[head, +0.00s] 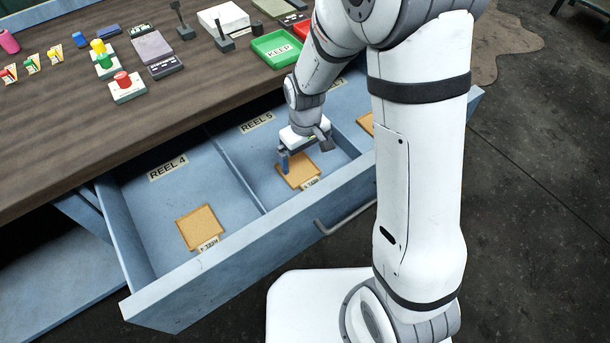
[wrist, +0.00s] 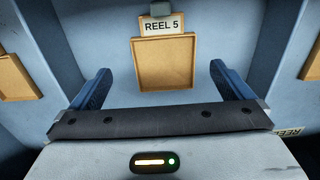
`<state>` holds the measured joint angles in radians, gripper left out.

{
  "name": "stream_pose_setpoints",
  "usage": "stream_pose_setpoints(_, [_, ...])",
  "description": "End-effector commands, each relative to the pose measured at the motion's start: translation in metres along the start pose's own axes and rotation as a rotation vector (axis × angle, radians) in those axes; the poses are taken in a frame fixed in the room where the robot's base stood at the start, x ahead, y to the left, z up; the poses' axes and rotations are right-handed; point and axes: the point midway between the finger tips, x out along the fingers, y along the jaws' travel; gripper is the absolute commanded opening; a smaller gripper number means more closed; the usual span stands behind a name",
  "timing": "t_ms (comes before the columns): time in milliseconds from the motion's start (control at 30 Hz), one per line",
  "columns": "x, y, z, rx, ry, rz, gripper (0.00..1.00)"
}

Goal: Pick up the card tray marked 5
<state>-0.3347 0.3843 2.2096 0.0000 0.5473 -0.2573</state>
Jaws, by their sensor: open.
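The card tray marked REEL 5 (head: 299,174) is a shallow square tan tray with a white label tab. It lies flat in the middle drawer compartment, whose back wall reads REEL 5. In the wrist view the tray (wrist: 165,65) shows between and beyond my fingertips, its tab reading REEL 5. My gripper (head: 303,152) is open and empty above the tray, partly covering its back edge in the head view. Its two blue fingers (wrist: 160,72) are spread wider than the tray and appear apart from it.
The open blue drawer (head: 235,250) has divider walls (head: 232,170) on both sides of this compartment. A similar tray (head: 199,227) lies in the left REEL 4 compartment. Another tray (head: 366,123) is partly hidden behind my arm. The wooden bench (head: 90,140) overhangs behind.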

Motion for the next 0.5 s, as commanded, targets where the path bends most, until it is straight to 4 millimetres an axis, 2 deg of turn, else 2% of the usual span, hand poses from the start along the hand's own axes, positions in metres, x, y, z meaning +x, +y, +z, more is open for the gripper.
stream_pose_setpoints(500, [0.066, -0.005, 0.002, 0.001, -0.002, -0.001, 1.0])
